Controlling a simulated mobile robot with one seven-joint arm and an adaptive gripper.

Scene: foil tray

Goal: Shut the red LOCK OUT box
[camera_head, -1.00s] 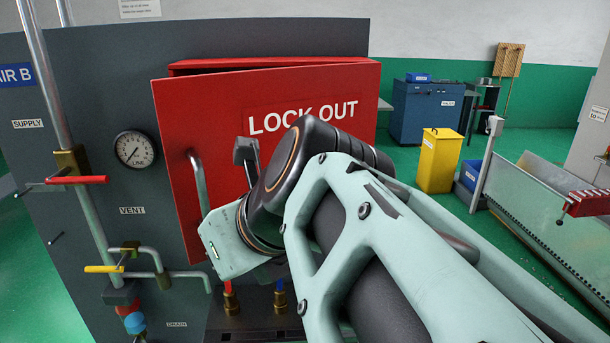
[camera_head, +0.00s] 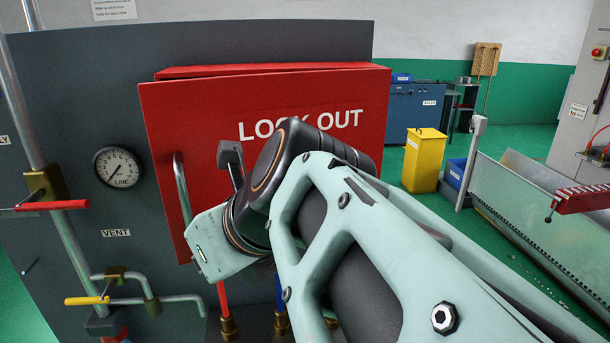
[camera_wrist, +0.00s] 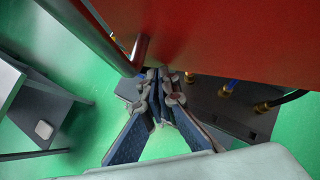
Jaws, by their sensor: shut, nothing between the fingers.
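The red LOCK OUT box (camera_head: 270,71) is mounted on a dark grey panel. Its door (camera_head: 200,115) stands ajar, with the left edge swung out and the box's top rim visible behind. A metal bar handle (camera_head: 181,185) is at the door's left side. My arm reaches across the door's front and hides its lower right part. In the wrist view my gripper (camera_wrist: 161,76) is shut and empty, with its tips close to the lower end of the handle (camera_wrist: 139,50) and the red door (camera_wrist: 225,30). I cannot tell whether they touch. The head view hides the fingertips.
A pressure gauge (camera_head: 118,167), a red-handled valve (camera_head: 52,205) and a yellow-handled valve (camera_head: 88,300) are left of the box. Pipe fittings are below it. A yellow bin (camera_head: 424,160) and a metal trough (camera_head: 540,210) stand right, with green floor between.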

